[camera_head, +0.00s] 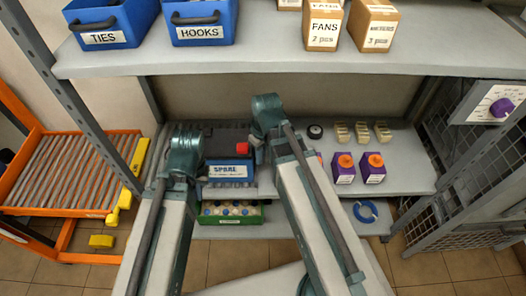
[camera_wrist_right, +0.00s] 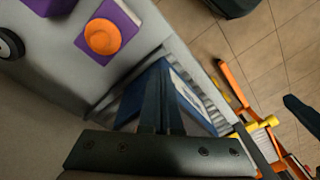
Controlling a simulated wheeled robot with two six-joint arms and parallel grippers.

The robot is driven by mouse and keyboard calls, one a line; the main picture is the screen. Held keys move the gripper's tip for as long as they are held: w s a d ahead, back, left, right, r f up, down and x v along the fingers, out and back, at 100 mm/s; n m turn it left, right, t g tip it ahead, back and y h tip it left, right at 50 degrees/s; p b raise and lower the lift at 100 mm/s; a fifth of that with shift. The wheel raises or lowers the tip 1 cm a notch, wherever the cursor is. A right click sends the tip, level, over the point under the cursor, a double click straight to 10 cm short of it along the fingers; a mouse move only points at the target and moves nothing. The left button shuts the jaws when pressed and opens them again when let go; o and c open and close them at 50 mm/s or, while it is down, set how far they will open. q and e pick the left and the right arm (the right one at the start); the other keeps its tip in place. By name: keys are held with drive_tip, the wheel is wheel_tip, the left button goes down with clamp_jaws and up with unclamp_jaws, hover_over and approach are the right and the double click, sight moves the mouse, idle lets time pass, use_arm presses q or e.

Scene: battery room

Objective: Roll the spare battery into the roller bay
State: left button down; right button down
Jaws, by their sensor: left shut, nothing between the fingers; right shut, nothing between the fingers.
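The spare battery (camera_head: 228,170), a dark box with a blue-and-white SPARE label, sits on the lower shelf between my arms; part of it is hidden. Its blue side shows behind the fingers in the right wrist view (camera_wrist_right: 190,96). The roller bay (camera_head: 70,172) is an orange frame with grey rollers at the left. My left gripper (camera_head: 184,143) is beside the battery's left end, shut and empty, its fingertips hard to make out. My right gripper (camera_wrist_right: 160,88) is shut and empty, its fingers over the battery's area; contact cannot be told.
Yellow parts (camera_head: 138,172) edge the bay's right side. A green crate (camera_head: 230,219) is below the battery. The upper shelf (camera_head: 290,62) holds blue bins and boxes.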

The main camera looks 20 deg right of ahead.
drive_tip(key=w+d+n, duration=0.2)
drive_tip(key=w+d+n+y, duration=0.1)
drive_tip(key=w+d+n, duration=0.1)
drive_tip(key=d+n, duration=0.1)
drive_tip(key=w+d+n+y, duration=0.1)
drive_tip(key=w+d+n, duration=0.1)
drive_tip(key=shift+d+t, duration=0.15)
drive_tip(key=shift+t, duration=0.15)
drive_tip(key=shift+w+d+r+n, duration=0.1)
drive_tip(key=shift+w+d+n, duration=0.2)
drive_tip(key=shift+n, duration=0.3)
drive_tip(key=shift+w+d+r+n, duration=0.15)
drive_tip(key=shift+d+n, duration=0.1)
drive_tip(key=shift+n, duration=0.35)
drive_tip(key=b+x, duration=1)
drive_tip(key=shift+a+f, duration=0.2)
drive_tip(key=a, duration=0.3)
drive_tip(key=shift+w+r, duration=0.2)
drive_tip(key=shift+w, duration=0.2)
drive_tip(key=shift+w+a, duration=0.15)
drive_tip(key=shift+a, duration=0.35)
